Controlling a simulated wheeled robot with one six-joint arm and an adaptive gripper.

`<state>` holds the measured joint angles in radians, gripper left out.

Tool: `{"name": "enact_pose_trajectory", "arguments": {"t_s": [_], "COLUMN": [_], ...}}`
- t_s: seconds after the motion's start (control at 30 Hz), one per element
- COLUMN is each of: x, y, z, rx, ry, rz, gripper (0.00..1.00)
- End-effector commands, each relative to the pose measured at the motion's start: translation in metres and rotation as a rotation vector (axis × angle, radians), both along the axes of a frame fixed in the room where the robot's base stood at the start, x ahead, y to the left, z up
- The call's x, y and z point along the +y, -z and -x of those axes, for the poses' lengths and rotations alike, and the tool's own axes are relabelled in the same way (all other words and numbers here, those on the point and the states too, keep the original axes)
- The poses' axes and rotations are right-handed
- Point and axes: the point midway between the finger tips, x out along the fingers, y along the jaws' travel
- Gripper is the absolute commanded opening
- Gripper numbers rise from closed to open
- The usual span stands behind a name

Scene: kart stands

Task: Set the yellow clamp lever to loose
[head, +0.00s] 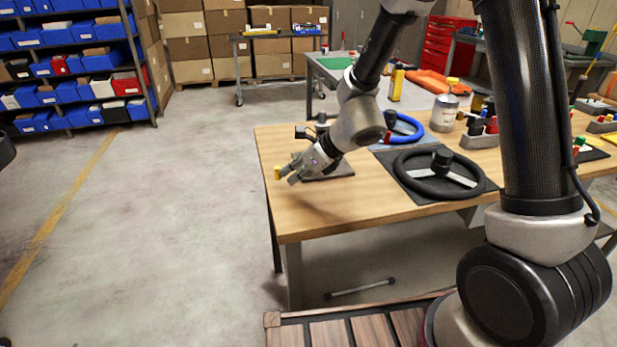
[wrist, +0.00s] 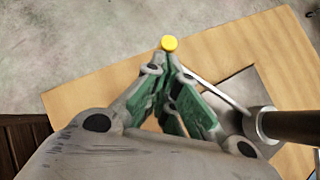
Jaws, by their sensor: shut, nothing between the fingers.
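The yellow clamp lever shows as a yellow knob (head: 277,173) near the left edge of the wooden table. In the wrist view the round yellow knob (wrist: 169,43) lies just beyond my fingertips. A thin metal rod (wrist: 215,95) runs from a collar on a dark post (wrist: 290,125) towards the fingers, which hide its far part. My gripper (head: 294,178) is beside the knob, pointing down and left. In the wrist view my gripper (wrist: 169,60) has its green-padded fingers together at the tips, with nothing held. I cannot tell whether the tips touch the lever.
The clamp's dark base plate (head: 330,168) lies on the wooden table (head: 330,215). A black steering wheel (head: 440,190) lies to the right, with a blue-rimmed wheel (head: 408,128) behind it. A can (head: 444,113) stands farther back. The floor left of the table is clear.

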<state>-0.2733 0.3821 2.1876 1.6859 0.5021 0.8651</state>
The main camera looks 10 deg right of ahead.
Motion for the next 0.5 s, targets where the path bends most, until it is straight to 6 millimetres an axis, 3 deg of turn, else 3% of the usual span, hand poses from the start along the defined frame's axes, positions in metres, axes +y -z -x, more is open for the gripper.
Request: {"name": "enact_pose_trajectory", "arguments": {"t_s": [0.5], "x": [0.020], "y": [0.000], "z": [-0.017], "rx": [-0.001], "ry": [0.028], "rz": [0.000], "gripper": [0.00]}}
